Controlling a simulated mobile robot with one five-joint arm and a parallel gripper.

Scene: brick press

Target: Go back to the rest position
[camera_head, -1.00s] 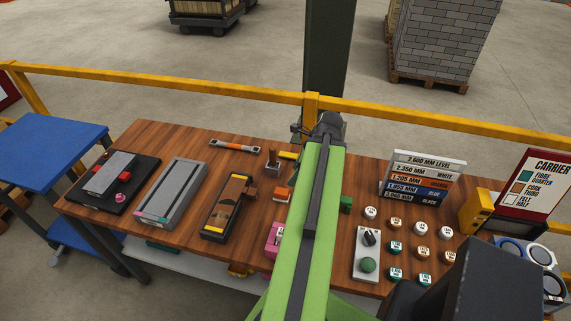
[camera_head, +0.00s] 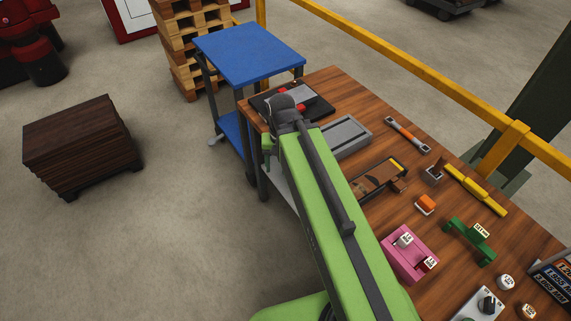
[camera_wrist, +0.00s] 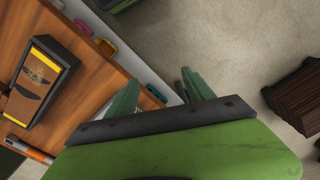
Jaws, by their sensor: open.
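My gripper (camera_wrist: 160,93) shows in the wrist view with its two green fingers spread apart and nothing between them. It hangs near the edge of the wooden table (camera_wrist: 93,85), with bare floor beyond. In the head view my green arm stretches along the table's left edge, and its dark end joint is by the table's far left corner. The arm hides part of the table edge there, and the fingertips cannot be made out in that view.
The wooden table holds a grey tray (camera_head: 346,137), a brown-topped block (camera_head: 377,180), a pink holder (camera_head: 408,255) and a green holder (camera_head: 470,240). A blue cart (camera_head: 249,52) stands beyond the corner. A dark wooden stack (camera_head: 80,146) stands on open floor at left.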

